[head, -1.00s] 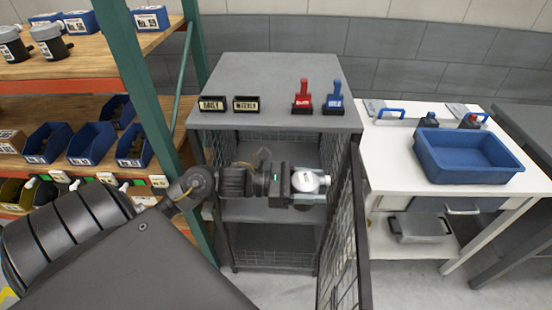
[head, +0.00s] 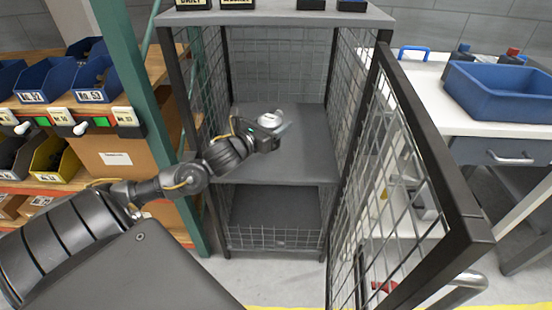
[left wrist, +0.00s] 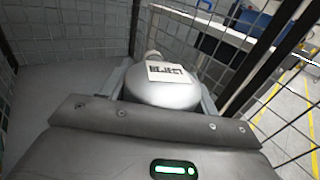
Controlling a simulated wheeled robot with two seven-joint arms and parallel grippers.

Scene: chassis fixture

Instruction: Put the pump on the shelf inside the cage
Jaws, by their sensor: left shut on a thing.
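The pump (head: 271,116) is a pale grey rounded body; in the left wrist view the pump (left wrist: 162,90) carries a white label reading REJECT. My left gripper (head: 277,127) reaches into the open cage from the left and is shut on the pump; its two fingers flank the pump in the left wrist view (left wrist: 160,87). The grey shelf (head: 300,167) inside the cage lies below and behind the gripper. I cannot tell whether the pump touches it. The gripper hides the pump's lower side. My right gripper is not in view.
The cage's mesh door (head: 425,150) stands open toward me on the right. A dark front post (head: 182,120) stands close to my left arm. The grey lower shelf (head: 270,215) is empty. A white bench with a blue tub (head: 500,92) stands at the right.

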